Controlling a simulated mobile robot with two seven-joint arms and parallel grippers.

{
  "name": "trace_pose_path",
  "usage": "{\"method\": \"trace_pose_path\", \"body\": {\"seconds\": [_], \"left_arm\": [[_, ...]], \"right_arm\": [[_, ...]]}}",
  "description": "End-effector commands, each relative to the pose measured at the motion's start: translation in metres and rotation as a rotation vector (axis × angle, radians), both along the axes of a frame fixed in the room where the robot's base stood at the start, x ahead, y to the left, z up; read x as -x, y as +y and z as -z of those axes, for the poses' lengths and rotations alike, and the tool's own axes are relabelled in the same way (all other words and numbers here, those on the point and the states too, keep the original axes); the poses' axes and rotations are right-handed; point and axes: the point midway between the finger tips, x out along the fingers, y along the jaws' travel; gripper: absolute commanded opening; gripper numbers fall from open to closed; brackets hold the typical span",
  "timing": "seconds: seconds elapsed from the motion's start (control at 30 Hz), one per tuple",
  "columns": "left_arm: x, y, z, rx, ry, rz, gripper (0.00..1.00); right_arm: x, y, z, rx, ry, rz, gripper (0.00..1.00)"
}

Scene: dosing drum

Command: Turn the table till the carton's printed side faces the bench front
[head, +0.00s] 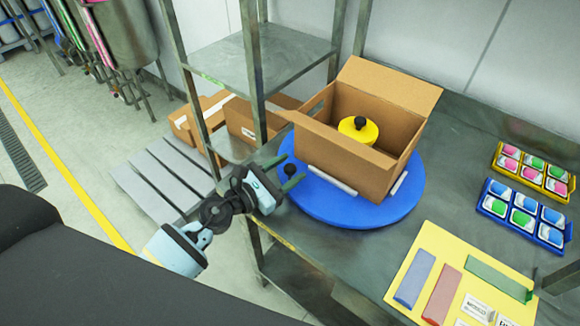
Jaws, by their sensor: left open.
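The blue round turntable (340,210) lies on the grey bench. An open brown carton (345,155) stands on it, flaps up, between pale bars (332,180). A yellow round object with a black knob (352,131) sits inside the carton. No print shows on the carton walls I can see; its other outer sides are hidden. A small black knob (289,170) stands at the turntable's left edge. My left gripper (290,172) is open, its green fingers on either side of this knob. I cannot tell whether they touch it. My right gripper is not in view.
A metal shelf rack (255,60) stands close behind and left of the turntable. A yellow board (415,290) with coloured strips lies at the front right. Yellow (510,178) and blue (497,208) trays sit at the right. Bare bench lies between turntable and trays.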

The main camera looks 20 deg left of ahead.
Motion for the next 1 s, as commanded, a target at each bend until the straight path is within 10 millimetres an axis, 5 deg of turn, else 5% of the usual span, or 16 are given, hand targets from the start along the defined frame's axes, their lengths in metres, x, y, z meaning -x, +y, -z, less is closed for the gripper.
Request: {"method": "trace_pose_path", "body": {"seconds": [0.43,0.8,1.0], "left_arm": [[-0.01,-0.007,0.001,0.0,0.002,0.002,0.49],[-0.0099,-0.0068,0.0009,0.0,0.002,0.002,0.02],[-0.0099,-0.0066,0.0011,-0.001,0.001,0.003,0.0]], "right_arm": [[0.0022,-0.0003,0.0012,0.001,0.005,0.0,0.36],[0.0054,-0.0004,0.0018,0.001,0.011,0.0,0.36],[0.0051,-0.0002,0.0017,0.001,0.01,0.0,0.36]]}}
